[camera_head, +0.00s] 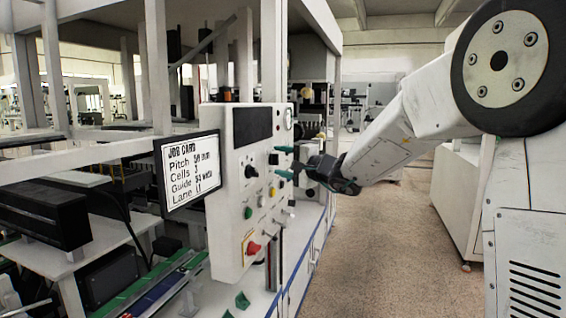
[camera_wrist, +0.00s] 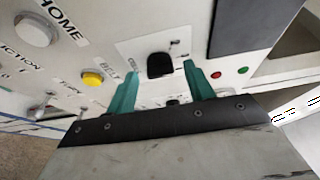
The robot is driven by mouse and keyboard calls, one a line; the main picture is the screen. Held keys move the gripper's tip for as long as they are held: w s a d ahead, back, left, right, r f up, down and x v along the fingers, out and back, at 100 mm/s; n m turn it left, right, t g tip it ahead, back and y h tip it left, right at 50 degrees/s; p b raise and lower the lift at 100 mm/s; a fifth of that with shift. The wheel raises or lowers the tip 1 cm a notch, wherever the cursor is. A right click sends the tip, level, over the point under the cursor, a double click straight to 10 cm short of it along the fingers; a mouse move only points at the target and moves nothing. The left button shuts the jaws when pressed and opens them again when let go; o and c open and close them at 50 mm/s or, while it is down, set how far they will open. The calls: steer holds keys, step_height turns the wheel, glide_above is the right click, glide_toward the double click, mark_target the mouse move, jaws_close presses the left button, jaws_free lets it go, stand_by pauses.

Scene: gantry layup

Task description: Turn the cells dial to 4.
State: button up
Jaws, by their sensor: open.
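The control panel (camera_head: 229,215) is a pale upright box. In the wrist view a black dial (camera_wrist: 160,65) lies between the two green fingertips of my open gripper (camera_wrist: 159,66), with a gap on each side. Its label and pointer mark are too small to read, so I cannot tell whether it is the cells dial or its setting. A second dark knob (camera_wrist: 172,103) shows lower, partly hidden by my gripper. In the head view my gripper (camera_head: 279,161) is at the panel's right part. Another black knob (camera_head: 250,171) is further left.
A job card screen (camera_head: 188,172) hangs left of the panel; its cells number is unclear. The panel also carries a dark display (camera_head: 252,125), a green button (camera_head: 248,212) and a red knob (camera_head: 253,248). A yellow button (camera_wrist: 92,78) is near my left finger. Floor (camera_head: 355,240) at right is clear.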

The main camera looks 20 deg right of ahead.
steer(key=shift+w+a, duration=0.1)
steer(key=c, duration=1)
steer(key=m+g, duration=0.1)
steer(key=m, duration=0.2)
steer(key=shift+r+h, duration=0.2)
steer(key=shift+h, duration=0.1)
steer(key=m+g, duration=0.2)
steer(key=m, duration=0.2)
steer(key=shift+w, duration=0.1)
steer(key=shift+g, duration=0.3)
steer(key=o, duration=1)
steer(key=shift+r, duration=0.1)
